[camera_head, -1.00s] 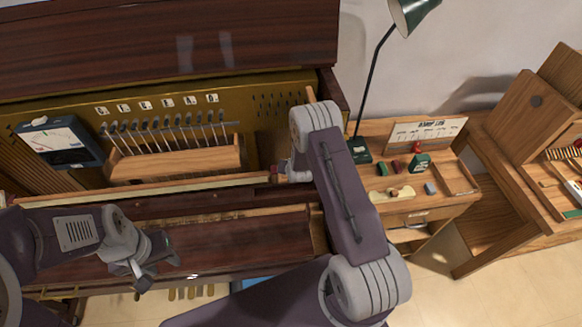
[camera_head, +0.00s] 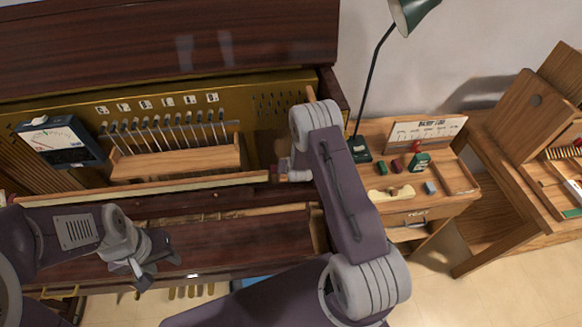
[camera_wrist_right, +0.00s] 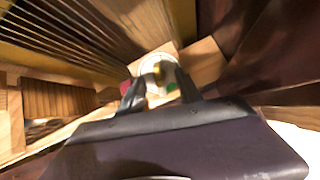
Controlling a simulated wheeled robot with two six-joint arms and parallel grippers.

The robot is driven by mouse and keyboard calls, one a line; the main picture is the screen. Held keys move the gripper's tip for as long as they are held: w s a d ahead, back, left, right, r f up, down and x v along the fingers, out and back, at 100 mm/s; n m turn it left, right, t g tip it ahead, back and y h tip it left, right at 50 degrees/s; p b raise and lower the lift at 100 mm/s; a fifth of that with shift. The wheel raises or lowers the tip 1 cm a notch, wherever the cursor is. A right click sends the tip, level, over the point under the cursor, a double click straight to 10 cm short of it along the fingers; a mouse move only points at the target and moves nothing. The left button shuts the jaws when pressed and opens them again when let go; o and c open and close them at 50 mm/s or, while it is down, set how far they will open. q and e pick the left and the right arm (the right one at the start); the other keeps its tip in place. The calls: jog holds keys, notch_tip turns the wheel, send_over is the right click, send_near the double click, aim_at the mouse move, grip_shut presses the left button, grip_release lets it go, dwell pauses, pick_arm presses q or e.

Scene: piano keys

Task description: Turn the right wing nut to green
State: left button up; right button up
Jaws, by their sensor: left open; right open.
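In the right wrist view a round pale disc (camera_wrist_right: 159,68) lies just beyond my right fingertips. A small yellowish piece (camera_wrist_right: 152,84), which looks like the wing nut, shows between the fingers, with a red patch (camera_wrist_right: 127,87) on the left and a green patch (camera_wrist_right: 172,87) on the right. Its exact angle is too small to tell. My right gripper (camera_wrist_right: 160,88) is open, with one dark finger on each side; contact cannot be told. In the head view my right arm hides most of this spot. My left gripper (camera_head: 150,270) is open and empty over the piano's front.
The open piano has a row of levers above a wooden block (camera_head: 178,163), with a meter box (camera_head: 60,142) at the left. Right of it, a desk (camera_head: 452,205) holds a green lamp (camera_head: 359,148) and small blocks. A wooden rail (camera_head: 130,190) runs along the piano's front.

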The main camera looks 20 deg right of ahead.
jog(key=shift+s+a+r+p, duration=0.1)
jog(key=shift+s+r+p, duration=0.2)
jog(key=shift+r+p, duration=0.25)
jog(key=p+v, duration=0.7)
jog(key=v, duration=0.2)
jog(key=shift+s+r+p, duration=0.25)
jog(key=shift+s+p, duration=0.05)
jog(key=shift+a, duration=0.1)
